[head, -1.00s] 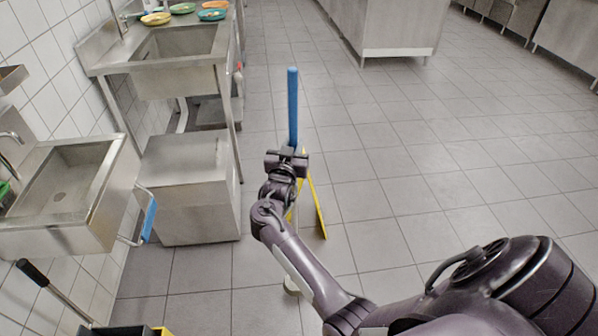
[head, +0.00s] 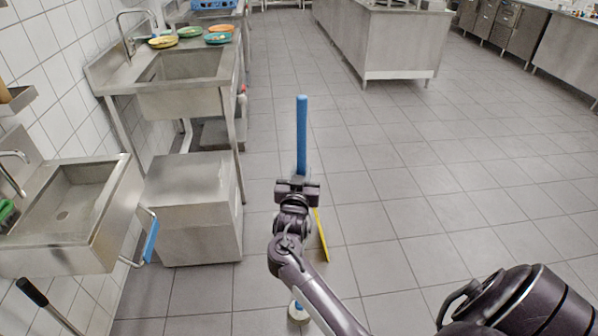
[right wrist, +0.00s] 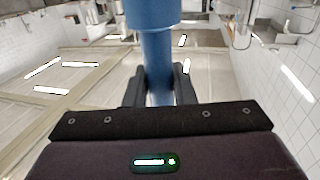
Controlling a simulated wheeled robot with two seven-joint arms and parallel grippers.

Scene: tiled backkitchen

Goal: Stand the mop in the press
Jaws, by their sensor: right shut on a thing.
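The mop's blue handle (head: 302,135) stands roughly upright in the head view. My right gripper (head: 298,185) is shut on it below its top end. The right wrist view shows the blue handle (right wrist: 157,65) between the two dark fingers. A white and blue piece (head: 298,313) low under my right arm may be the mop's lower end; the arm hides what lies between. The press itself is not clearly in view; a black-gripped lever (head: 32,292) at the lower left may belong to it. My left gripper is out of view.
A yellow floor sign (head: 321,236) stands beyond my right arm, partly hidden. To the left are a small steel sink (head: 75,205), a steel box (head: 195,205) and a larger sink (head: 185,75) with plates. Open tiled floor (head: 430,190) lies to the right.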

